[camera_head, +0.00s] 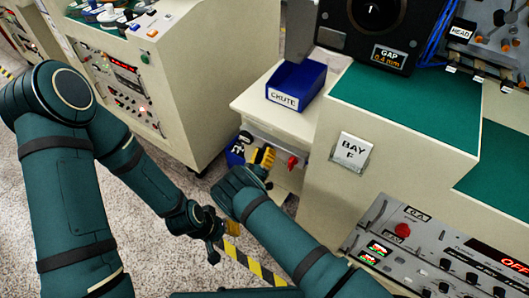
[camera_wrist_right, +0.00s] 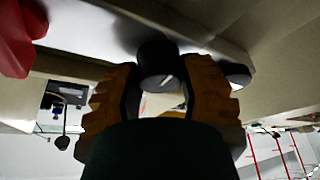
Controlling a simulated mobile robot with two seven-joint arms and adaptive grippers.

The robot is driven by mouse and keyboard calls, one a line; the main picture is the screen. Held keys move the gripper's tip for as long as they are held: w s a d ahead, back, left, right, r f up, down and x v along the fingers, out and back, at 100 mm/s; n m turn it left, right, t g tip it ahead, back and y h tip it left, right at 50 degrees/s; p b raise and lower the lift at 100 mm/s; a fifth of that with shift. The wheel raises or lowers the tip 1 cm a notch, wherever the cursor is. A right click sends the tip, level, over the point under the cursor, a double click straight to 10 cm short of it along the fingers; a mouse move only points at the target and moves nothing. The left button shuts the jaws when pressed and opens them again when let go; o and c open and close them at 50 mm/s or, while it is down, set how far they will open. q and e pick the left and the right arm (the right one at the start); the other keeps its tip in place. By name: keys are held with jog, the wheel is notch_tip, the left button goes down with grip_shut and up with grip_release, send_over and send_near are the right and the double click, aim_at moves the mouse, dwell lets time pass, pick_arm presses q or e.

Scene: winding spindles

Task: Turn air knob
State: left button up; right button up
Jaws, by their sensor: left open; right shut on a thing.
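My right gripper (camera_head: 263,158) is at the front panel of a low cabinet, below the blue chute bin. In the right wrist view its yellow fingers (camera_wrist_right: 158,95) are closed around a dark round knob (camera_wrist_right: 158,58), one finger on each side. The gripper hides this knob in the head view. A red knob (camera_head: 292,162) sits just to the right of the gripper; a red part also shows in the wrist view (camera_wrist_right: 17,40). No air label is readable. My left gripper (camera_head: 225,229) is open and empty, low over the floor.
The blue CHUTE bin (camera_head: 297,85) stands on the cabinet top. A machine cabinet (camera_head: 190,75) stands behind. Floor with striped tape (camera_head: 255,268) is open between.

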jog(key=m+h, duration=0.1)
jog(key=m, duration=0.2)
jog(key=m+h, duration=0.2)
jog(key=m, duration=0.2)
jog(key=shift+d+g+h, duration=0.15)
jog(key=shift+g+h, duration=0.15)
jog(key=shift+g, duration=0.1)
jog(key=shift+m+g+h, duration=0.5)
jog(key=shift+m+h, duration=0.2)
jog(key=shift+m, duration=1.05)
jog(key=shift+m+g+h, duration=0.5)
jog(key=shift+m+h, duration=0.2)
jog(key=shift+m, duration=1.05)
jog(key=shift+w, duration=0.1)
jog(key=o, duration=1.2)
jog(key=v, duration=0.7)
jog(key=shift+a+f, duration=0.1)
jog(key=shift+a, duration=0.1)
